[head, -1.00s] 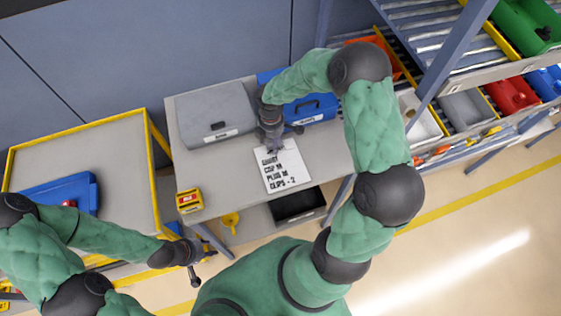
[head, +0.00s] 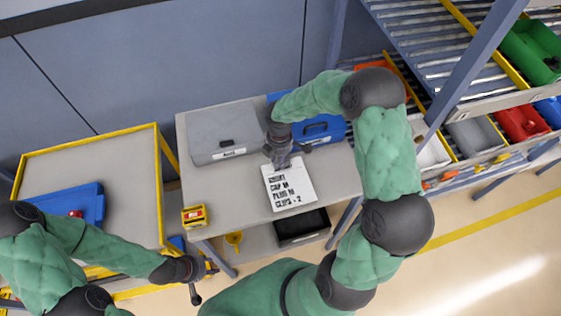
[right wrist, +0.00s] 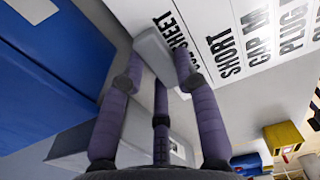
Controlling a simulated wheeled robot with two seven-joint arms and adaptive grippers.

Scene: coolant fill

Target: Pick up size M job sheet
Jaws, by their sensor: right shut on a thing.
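The job sheet (head: 289,186) is a white card with black lettering: short, cap M, plug M, clips - 2. It is at the front middle of the grey table. In the right wrist view the sheet (right wrist: 262,32) fills the upper right, with a grey tab (right wrist: 158,55) at its edge. My right gripper (head: 281,163) is at the sheet's far edge; in the right wrist view its fingers (right wrist: 158,72) are shut on this tab. I cannot tell whether the sheet is clear of the table. My left gripper (head: 203,279) is away at lower left; its finger opening is unclear.
A grey case (head: 222,135) and a blue case (head: 322,130) stand at the table's back. A yellow-red box (head: 194,215) sits at the front left corner. A dark bin (head: 302,227) is below. Roller shelves with coloured bins (head: 520,122) stand right. The table right of the sheet is clear.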

